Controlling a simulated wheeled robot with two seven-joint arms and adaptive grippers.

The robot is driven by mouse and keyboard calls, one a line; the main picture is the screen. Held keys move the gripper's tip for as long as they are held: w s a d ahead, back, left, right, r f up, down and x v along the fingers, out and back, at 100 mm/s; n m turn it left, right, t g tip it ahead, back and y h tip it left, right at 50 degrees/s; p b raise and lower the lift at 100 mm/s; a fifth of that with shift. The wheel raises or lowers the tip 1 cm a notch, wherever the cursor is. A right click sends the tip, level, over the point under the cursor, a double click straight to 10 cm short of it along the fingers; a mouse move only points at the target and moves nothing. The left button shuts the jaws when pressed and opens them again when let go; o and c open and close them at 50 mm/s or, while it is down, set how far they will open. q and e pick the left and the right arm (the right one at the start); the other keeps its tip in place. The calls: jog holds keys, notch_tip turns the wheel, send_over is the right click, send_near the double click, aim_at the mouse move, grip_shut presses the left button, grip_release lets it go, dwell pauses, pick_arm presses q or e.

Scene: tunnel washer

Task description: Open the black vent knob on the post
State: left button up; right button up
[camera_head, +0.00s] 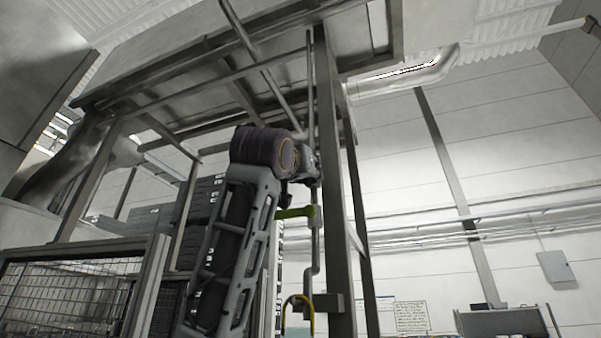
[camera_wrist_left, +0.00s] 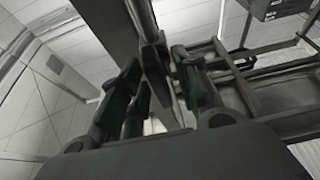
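In the head view a vertical grey pipe (camera_head: 312,110) runs beside the steel post (camera_head: 330,150). My left arm rises from the bottom centre, and my left gripper (camera_head: 306,165) is at the pipe, partly hidden behind my own dark wrist joint. In the left wrist view the two green-padded fingers of my left gripper (camera_wrist_left: 158,88) stand apart. A dark, knob-like piece (camera_wrist_left: 153,62) shows between them, in front of the post (camera_wrist_left: 132,22). I cannot tell whether the fingers touch it. My right gripper is not in view.
A yellow-green lever (camera_head: 296,212) sticks out of the pipe just below my gripper. A yellow hook-shaped handle (camera_head: 298,310) is lower down. A steel frame (camera_head: 190,75) spans overhead. A wire-mesh fence (camera_head: 65,290) stands at lower left. The space right of the post is open.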

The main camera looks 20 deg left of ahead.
pick_arm(q)
jog(key=shift+s, duration=0.1)
jog(key=v, duration=1.1)
jog(key=shift+s+f, duration=0.25)
dwell(0.4)
dwell(0.3)
